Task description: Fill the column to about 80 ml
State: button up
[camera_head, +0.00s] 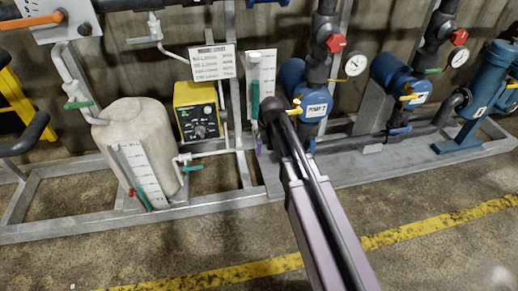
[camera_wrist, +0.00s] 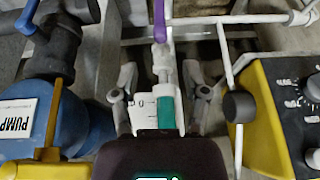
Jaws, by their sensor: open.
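The column is a white graduated strip (camera_head: 262,72) on the skid frame, left of the pumps, with a green vertical part (camera_head: 255,98) on it. A purple valve handle (camera_head: 258,146) sits below it. In the wrist view the column scale (camera_wrist: 143,108) shows a 0 mark beside the green part (camera_wrist: 166,112), and the purple handle (camera_wrist: 160,20) is at the top. My gripper (camera_wrist: 160,96) is open, with its grey fingers apart on either side of the column's lower end. I see nothing held. In the head view my gripper (camera_head: 271,108) partly hides the column's lower end. The liquid level cannot be read.
A yellow control box (camera_head: 197,110) and a pale tank (camera_head: 139,147) with a scale stand to the left. A blue pump (camera_head: 308,98) with yellow and red handles is close on the right. Pipes surround the column; the floor in front is clear.

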aim_at(260, 146)
jog(key=shift+b+x, duration=6.05)
jog(key=shift+x, duration=0.65)
grip_shut()
